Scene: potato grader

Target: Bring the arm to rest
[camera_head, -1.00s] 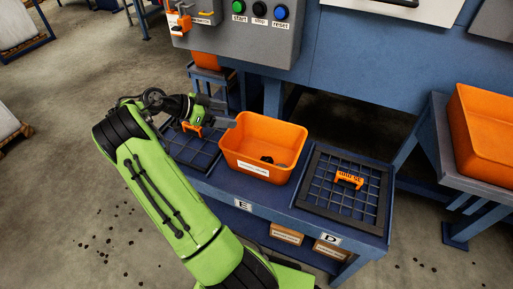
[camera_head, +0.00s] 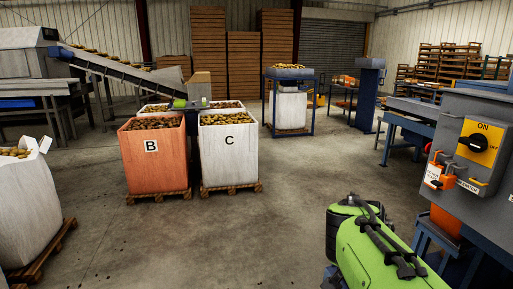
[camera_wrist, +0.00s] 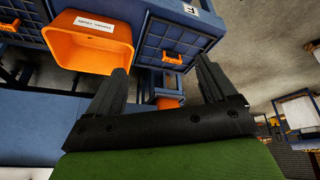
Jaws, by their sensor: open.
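My gripper (camera_wrist: 162,82) shows in the wrist view with its two black fingers spread apart. It is open, and nothing shows between the fingers. Beyond them are a blue bench with an orange tub (camera_wrist: 62,48) and a dark grid screen with an orange handle (camera_wrist: 172,57). The gripper looks apart from both. In the head view, only part of my green arm shows at the lower right; its gripper end is out of that picture.
A grey control box (camera_head: 478,150) with a yellow ON switch (camera_head: 479,142) stands at the right, near my arm. Potato-filled bags B (camera_head: 152,165) and C (camera_head: 228,160) stand on pallets at the left. The concrete floor (camera_head: 240,235) between is clear.

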